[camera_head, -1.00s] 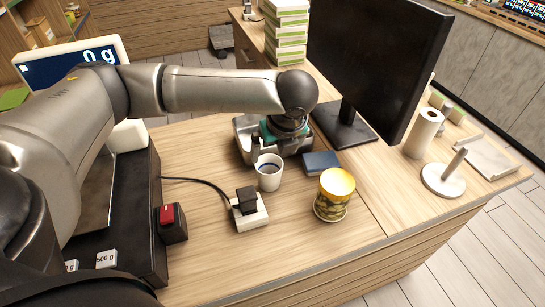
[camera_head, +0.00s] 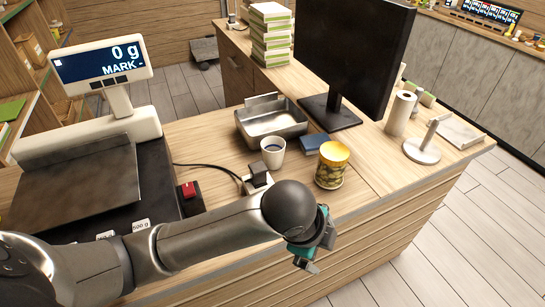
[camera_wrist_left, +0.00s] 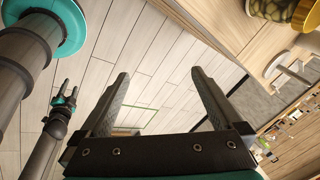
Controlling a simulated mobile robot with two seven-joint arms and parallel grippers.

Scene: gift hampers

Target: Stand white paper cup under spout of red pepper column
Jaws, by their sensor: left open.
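A white cup (camera_head: 273,152) with a dark inside stands upright on the wooden counter (camera_head: 215,140), in front of a metal tray. I cannot tell whether it is paper. No red pepper column or spout is in view. My left gripper (camera_head: 306,258) is over the counter's front edge, nearer than the cup and apart from it. In the left wrist view its two fingers (camera_wrist_left: 160,76) are open, with floor seen between them. A small teal-and-dark gripper (camera_wrist_left: 69,87), apparently my right one, shows at that view's left; its jaws are too small to judge.
A yellow-lidded jar (camera_head: 332,166), a blue box (camera_head: 315,144), a black plug on a white socket block (camera_head: 257,183) and the metal tray (camera_head: 271,122) surround the cup. A monitor (camera_head: 352,55) stands behind; a scale (camera_head: 85,185) stands left. A paper roll (camera_head: 399,113) is at right.

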